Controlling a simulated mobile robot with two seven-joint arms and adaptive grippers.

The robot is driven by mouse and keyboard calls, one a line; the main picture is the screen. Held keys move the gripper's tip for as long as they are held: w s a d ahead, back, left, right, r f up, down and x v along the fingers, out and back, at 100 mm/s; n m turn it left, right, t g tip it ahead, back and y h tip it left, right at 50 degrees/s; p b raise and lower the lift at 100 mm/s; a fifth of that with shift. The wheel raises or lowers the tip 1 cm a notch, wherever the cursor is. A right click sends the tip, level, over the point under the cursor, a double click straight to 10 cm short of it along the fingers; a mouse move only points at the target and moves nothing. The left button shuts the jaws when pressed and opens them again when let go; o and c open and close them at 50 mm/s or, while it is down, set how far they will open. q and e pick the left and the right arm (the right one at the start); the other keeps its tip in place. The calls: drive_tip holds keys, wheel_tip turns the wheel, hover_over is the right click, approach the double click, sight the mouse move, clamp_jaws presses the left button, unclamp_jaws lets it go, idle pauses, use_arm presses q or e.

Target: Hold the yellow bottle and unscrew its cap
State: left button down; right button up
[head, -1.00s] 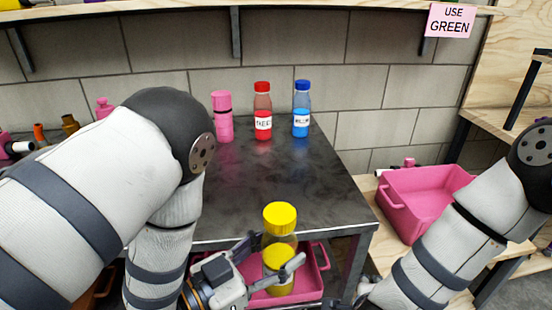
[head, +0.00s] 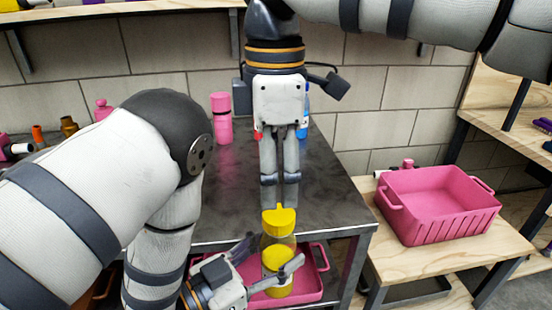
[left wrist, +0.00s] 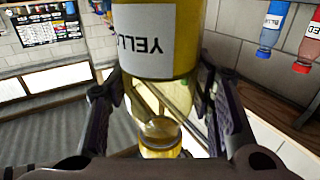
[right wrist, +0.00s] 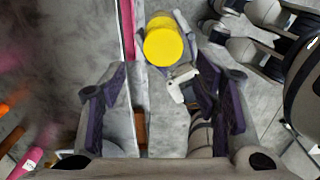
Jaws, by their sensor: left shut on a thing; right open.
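The yellow bottle (head: 278,291) stands upright in front of the dark table, its yellow cap (head: 280,220) on top. My left gripper (head: 274,256) is shut on the bottle's body below the cap. The left wrist view shows the bottle upside down, with its white label (left wrist: 145,38) and clear part between the fingers. My right gripper (head: 280,204) points down from above, its fingertips at the cap's top edge in the head view. In the right wrist view its fingers are apart and the cap (right wrist: 164,44) appears beyond them; I cannot tell whether they touch it.
A pink bin (head: 425,235) stands on a wooden bench at right. Another pink tray (head: 315,284) is below, behind the bottle. A pink bottle (head: 221,118) stands on the dark table (head: 335,185); red and blue bottles are mostly hidden behind my right gripper.

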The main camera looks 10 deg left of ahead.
sight(276, 211)
wheel_tip(276, 211, down, 6)
drive_tip(key=shift+f, duration=0.1)
drive_tip(key=shift+w, duration=0.15)
drive_tip(key=c, duration=1.2)
